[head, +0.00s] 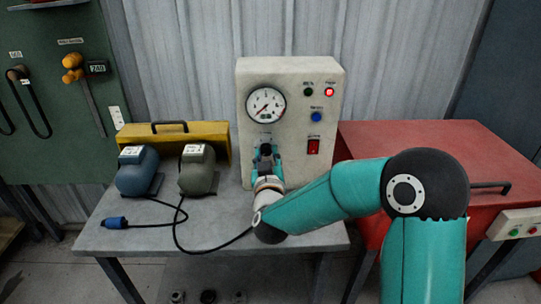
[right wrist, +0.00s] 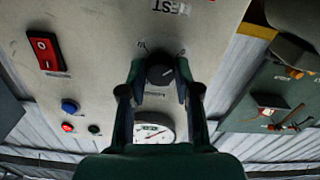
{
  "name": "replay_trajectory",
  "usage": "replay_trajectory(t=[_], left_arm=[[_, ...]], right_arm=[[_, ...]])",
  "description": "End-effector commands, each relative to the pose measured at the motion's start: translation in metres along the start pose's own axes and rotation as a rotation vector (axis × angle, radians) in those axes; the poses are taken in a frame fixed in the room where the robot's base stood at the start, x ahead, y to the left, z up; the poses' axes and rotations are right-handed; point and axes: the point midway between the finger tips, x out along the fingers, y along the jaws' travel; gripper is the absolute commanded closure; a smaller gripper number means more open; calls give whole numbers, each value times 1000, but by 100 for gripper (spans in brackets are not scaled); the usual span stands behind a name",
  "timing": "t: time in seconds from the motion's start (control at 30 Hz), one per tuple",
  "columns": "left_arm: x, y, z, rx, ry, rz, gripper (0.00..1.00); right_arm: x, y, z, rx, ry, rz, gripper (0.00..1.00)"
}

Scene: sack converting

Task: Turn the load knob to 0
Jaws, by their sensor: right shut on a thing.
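The load knob (right wrist: 160,74) is a dark round knob on the front of the pale control box (head: 315,90). My right gripper (head: 266,154) reaches the box front below the gauge and largely hides the knob in the head view. In the right wrist view, the fingers of my right gripper (right wrist: 159,82) are closed on the two sides of the knob. Small marks stand on the panel beside the knob, too small to read surely. The knob's exact setting is unclear. My left gripper is not in view.
A round gauge (head: 266,104) sits above the knob. A red rocker switch (head: 313,147), a blue button (head: 316,117) and a lit red lamp (head: 329,92) are to its right. Two motors (head: 138,173) (head: 198,172) and a cable stand on the grey table (head: 120,239). A red cabinet (head: 440,140) is at right.

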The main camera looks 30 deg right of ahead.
Motion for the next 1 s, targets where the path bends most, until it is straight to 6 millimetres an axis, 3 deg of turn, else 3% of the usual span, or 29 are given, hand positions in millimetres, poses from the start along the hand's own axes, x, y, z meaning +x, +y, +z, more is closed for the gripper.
replay_trajectory(t=[0.37, 0.4, 0.53, 0.87, 1.0], left_arm=[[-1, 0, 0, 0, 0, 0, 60], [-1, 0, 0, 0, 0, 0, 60], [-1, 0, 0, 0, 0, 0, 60], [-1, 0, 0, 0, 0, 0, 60], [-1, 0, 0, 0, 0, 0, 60]], right_arm=[[0, 1, 1, -81, -1, 2, 100], [0, 1, 1, -81, -1, 2, 66], [0, 1, 1, -80, -1, 2, 45], [-1, 1, 0, -78, -1, 2, 43], [-10, 0, 0, -79, 0, 0, 43]])
